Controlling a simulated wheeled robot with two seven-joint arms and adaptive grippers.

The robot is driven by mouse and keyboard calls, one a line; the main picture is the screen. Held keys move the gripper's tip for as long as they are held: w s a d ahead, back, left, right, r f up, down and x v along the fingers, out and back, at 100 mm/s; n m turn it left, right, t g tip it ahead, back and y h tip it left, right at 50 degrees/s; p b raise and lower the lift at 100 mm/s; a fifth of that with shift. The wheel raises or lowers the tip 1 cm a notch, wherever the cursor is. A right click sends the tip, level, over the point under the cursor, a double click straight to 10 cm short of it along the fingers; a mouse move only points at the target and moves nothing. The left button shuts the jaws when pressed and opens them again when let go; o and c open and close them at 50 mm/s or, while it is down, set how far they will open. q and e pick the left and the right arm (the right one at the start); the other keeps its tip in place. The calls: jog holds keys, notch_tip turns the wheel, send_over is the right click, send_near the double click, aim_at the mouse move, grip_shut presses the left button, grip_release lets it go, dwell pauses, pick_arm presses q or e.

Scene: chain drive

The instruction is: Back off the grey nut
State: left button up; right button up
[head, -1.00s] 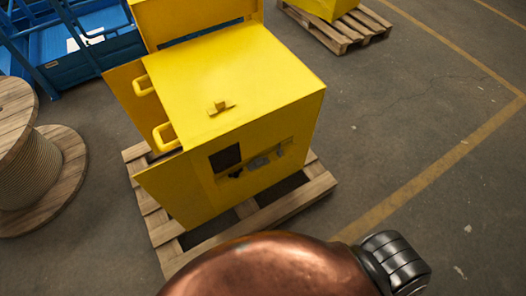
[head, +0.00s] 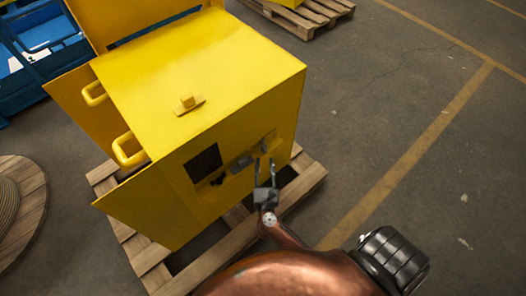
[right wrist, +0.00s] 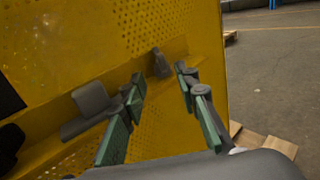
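The yellow cabinet (head: 215,75) has a recess low in its front face, with small grey parts in it. A grey blocky part (head: 243,163) sits right of a dark square opening; it also shows in the right wrist view (right wrist: 90,100). A smaller grey part (right wrist: 160,63) lies ahead between my fingertips in that view. I cannot tell which of these is the grey nut. My right gripper (head: 265,164) is open in front of the recess's right end. Its green-padded fingers (right wrist: 160,76) are apart, with nothing seen held. My left gripper is out of view.
The cabinet stands on a wooden pallet (head: 310,180), its yellow door panel (head: 140,208) and handles at the left. A cable spool (head: 30,205) is at far left. Another pallet (head: 315,15) stands behind. The floor at right is clear.

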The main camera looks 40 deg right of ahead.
aim_at(264, 152)
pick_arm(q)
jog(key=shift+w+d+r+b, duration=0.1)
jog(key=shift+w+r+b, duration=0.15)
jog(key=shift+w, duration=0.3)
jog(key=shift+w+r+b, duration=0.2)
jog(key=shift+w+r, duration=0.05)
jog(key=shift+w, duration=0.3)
pick_arm(e)
jog(key=x, duration=0.6)
jog(key=shift+w+d, duration=0.15)
jog(key=shift+w, duration=0.1)
jog(key=shift+c, duration=0.6)
grip_shut()
